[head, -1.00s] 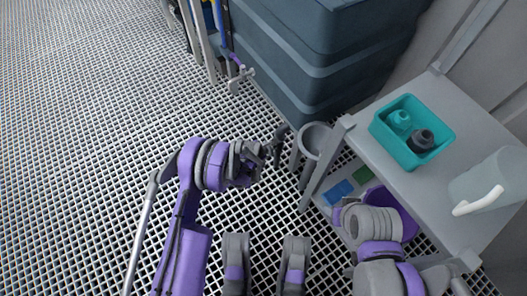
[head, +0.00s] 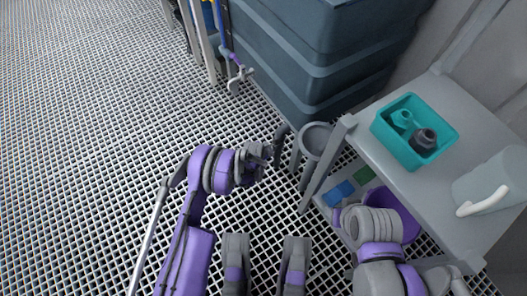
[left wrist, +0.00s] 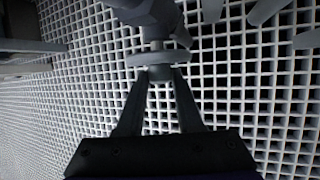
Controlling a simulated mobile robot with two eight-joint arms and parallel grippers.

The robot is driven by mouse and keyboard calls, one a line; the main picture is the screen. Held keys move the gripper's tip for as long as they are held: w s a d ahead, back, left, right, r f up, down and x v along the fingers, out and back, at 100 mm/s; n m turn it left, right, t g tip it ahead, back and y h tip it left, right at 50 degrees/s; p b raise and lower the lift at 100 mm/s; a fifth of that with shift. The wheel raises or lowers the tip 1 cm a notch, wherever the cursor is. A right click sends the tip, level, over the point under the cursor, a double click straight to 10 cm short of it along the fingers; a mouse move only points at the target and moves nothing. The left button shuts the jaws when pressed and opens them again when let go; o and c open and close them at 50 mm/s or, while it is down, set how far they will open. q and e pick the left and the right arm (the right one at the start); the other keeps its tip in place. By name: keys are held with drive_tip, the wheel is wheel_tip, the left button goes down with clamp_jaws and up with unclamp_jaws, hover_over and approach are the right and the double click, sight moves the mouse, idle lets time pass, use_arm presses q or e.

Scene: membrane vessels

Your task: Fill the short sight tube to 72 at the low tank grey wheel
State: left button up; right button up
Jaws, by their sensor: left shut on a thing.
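My left gripper (head: 262,157) is beside the grey round-topped post at the end of the shelf. In the left wrist view its fingers (left wrist: 159,78) converge and are shut on a small grey flanged piece (left wrist: 158,58), which looks like a wheel seen edge-on. A rounded grey body sits just beyond that piece. A dark curved part (head: 281,138) stands just right of the gripper in the head view. I cannot make out the sight tube or any scale reading. My right arm is at the lower right, with its gripper out of view.
A grey shelf (head: 365,160) on the right carries a teal bin (head: 400,148) with two fittings and a pale jug (head: 480,188) with a white handle. Below lies a purple bucket (head: 408,222). Large dark blue crates (head: 310,60) stand behind. Grated floor is open to the left.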

use_arm(q)
clamp_jaws()
drive_tip(key=shift+s+d+t+y, duration=0.2)
drive_tip(key=shift+t+y, duration=0.3)
drive_tip(key=shift+t, duration=0.3)
drive_tip(key=shift+s+d+f+m+t+y, duration=0.1)
drive_tip(key=shift+s+f+m+t+y, duration=0.1)
drive_tip(key=shift+m+t+y, duration=0.55)
drive_tip(key=shift+s+d+f+m+t+y, duration=0.15)
drive_tip(key=shift+t+y, duration=0.3)
drive_tip(key=shift+t, duration=0.7)
drive_tip(key=shift+w+a, duration=0.1)
drive_tip(key=shift+a, duration=0.05)
drive_tip(key=o, duration=0.9)
unclamp_jaws()
drive_tip(key=shift+o, duration=0.2)
